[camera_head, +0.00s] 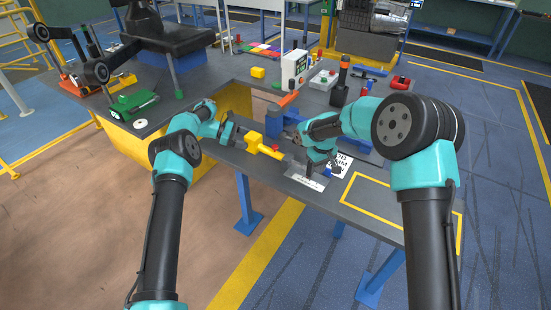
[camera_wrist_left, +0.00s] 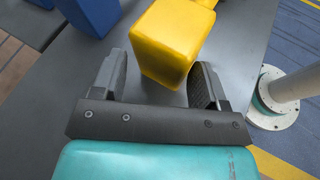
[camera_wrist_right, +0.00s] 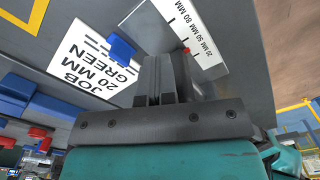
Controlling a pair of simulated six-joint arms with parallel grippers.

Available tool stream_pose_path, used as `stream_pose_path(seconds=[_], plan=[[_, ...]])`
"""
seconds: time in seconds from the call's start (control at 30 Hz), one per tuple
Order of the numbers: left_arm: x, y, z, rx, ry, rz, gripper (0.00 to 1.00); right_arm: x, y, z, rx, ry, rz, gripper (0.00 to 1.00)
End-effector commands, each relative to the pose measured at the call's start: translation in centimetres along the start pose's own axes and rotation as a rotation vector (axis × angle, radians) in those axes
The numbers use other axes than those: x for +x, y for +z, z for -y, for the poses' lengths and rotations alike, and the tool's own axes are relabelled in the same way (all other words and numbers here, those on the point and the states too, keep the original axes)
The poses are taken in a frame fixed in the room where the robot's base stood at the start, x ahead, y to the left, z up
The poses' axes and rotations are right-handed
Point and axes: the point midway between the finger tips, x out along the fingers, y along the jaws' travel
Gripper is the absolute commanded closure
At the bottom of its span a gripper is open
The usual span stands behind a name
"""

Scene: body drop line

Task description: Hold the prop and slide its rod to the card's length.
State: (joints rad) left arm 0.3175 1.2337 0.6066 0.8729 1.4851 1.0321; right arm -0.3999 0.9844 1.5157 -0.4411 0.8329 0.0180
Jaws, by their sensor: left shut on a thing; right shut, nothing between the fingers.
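The prop is a yellow block (camera_head: 253,142) with a yellow rod (camera_head: 271,152) running out to the right and a small red part on top. My right gripper (camera_head: 309,168) is shut and empty, low over the bench beside the rod's far side. The white card (camera_head: 341,162) reads "JOB 20 MM GREEN" in the right wrist view (camera_wrist_right: 85,62). A white scale strip (camera_head: 306,181) marked 20, 50 and 80 MM lies near the right fingertips (camera_wrist_right: 160,62).
A small blue piece (camera_head: 327,171) sits at the card's edge. A yellow outlined area (camera_head: 395,205) on the bench to the right is bare. Behind stand a white box with a display (camera_head: 293,68), a dark bottle-like item (camera_head: 340,88) and a red piece (camera_head: 400,82).

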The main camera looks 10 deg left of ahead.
Motion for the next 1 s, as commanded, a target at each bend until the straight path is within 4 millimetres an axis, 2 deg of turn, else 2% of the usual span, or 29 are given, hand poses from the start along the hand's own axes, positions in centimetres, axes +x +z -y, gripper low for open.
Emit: stream_pose_path(seconds=[0.47, 1.0], plan=[[0.2, -0.1, 0.1, -0.002, -0.003, 0.001, 0.69, 0.0, -0.1, 0.1, -0.001, 0.000, -0.001, 1.00], [0.2, -0.1, 0.1, -0.001, -0.003, 0.001, 0.69, 0.0, -1.5, 0.8, -0.001, 0.000, -0.001, 1.00]])
